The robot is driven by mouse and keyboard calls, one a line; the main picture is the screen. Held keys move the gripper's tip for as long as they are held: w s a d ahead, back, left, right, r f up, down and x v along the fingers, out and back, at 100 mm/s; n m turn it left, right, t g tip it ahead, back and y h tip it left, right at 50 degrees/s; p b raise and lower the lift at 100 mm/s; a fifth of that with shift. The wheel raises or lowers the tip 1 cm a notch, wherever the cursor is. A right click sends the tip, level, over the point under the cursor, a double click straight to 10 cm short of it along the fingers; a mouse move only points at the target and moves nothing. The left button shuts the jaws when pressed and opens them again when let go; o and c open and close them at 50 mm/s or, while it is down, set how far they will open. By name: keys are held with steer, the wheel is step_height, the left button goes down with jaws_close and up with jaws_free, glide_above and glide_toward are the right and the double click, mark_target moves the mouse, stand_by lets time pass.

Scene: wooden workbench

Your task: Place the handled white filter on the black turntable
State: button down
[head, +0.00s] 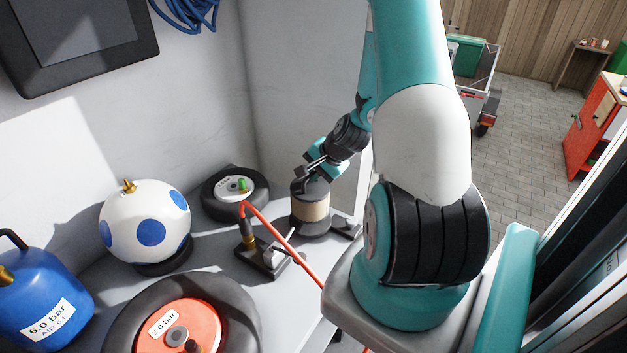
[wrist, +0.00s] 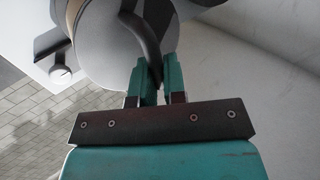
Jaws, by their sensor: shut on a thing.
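The filter (head: 311,208) is an upright cylinder with a pale beige pleated middle and a grey top cap. My gripper (head: 314,180) is above it, shut on its dark handle. In the wrist view, the green fingers (wrist: 158,82) close around the curved handle (wrist: 146,38), over the round grey cap (wrist: 105,45). A dark round base (head: 311,229) shows directly under the pleats. I cannot tell whether it is the filter's bottom cap, the black turntable or both, nor whether there is a gap beneath.
A tyre-like wheel (head: 235,190) lies at the back left. A metal fitting on a dark block (head: 262,258) with a red hose (head: 280,244) stands in front of the filter. A spotted ball (head: 146,222), blue tank (head: 42,300) and red-centred wheel (head: 183,325) fill the left. A wall is behind.

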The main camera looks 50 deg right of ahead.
mark_target(313, 183)
steer(key=shift+f, duration=1.75)
steer(key=c, duration=1.2)
jaws_free()
